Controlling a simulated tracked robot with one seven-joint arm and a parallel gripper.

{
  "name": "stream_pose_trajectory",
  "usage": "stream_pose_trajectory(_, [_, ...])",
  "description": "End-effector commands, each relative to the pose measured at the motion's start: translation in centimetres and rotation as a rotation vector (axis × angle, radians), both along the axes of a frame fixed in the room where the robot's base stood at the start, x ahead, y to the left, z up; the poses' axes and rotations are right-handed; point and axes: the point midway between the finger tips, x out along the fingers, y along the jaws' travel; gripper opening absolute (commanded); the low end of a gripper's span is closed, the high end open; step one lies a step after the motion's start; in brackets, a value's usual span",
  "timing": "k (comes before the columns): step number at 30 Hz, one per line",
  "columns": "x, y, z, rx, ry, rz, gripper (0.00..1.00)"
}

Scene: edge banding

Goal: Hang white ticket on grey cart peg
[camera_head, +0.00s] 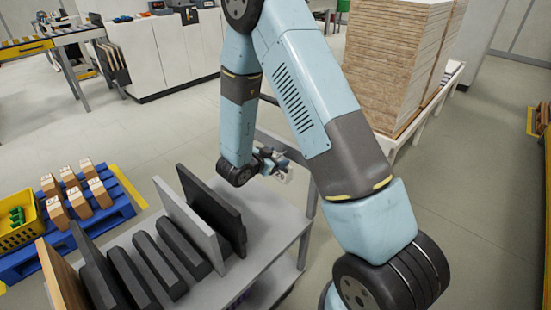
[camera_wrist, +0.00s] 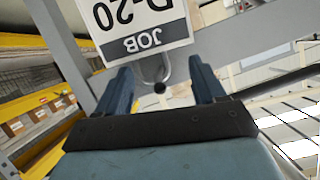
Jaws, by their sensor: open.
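The white ticket (camera_wrist: 133,20), printed "JOB" and "D-20", appears upside down in the wrist view. Its "JOB" edge lies at the peg (camera_wrist: 160,87), a bent metal rod with a dark round tip. I cannot tell whether the rod passes through the ticket. My gripper (camera_wrist: 163,80) is open, one finger on each side of the peg, with both fingers apart from it. In the head view, my gripper (camera_head: 272,161) is at the far end of the grey cart (camera_head: 265,215), and the ticket (camera_head: 284,175) shows small beside it, partly hidden.
Dark and grey panels (camera_head: 155,262) stand on the cart's top. A blue pallet (camera_head: 115,208) with small boxes and a yellow crate (camera_head: 18,232) lies left. A tall board stack (camera_head: 395,60) stands behind right. Grey frame posts (camera_wrist: 62,50) are close to my gripper.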

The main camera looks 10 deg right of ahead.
Motion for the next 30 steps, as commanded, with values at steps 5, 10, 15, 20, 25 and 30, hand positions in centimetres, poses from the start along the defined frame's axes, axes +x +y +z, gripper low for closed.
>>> stream_pose_trajectory(5, [0.0,0.0,0.0,0.000,0.000,0.000,0.69])
stream_pose_trajectory(10, [-0.5,0.8,0.4,0.000,0.000,0.001,0.69])
stream_pose_trajectory(15, [-2.1,2.8,1.4,0.001,-0.002,0.005,0.69])
stream_pose_trajectory(20, [-4.0,5.1,2.6,0.000,0.000,0.004,0.69])
stream_pose_trajectory(25, [-5.9,7.4,3.8,0.002,-0.001,0.003,0.69])
stream_pose_trajectory(30, [-7.2,9.0,4.6,0.001,0.000,0.002,0.69])
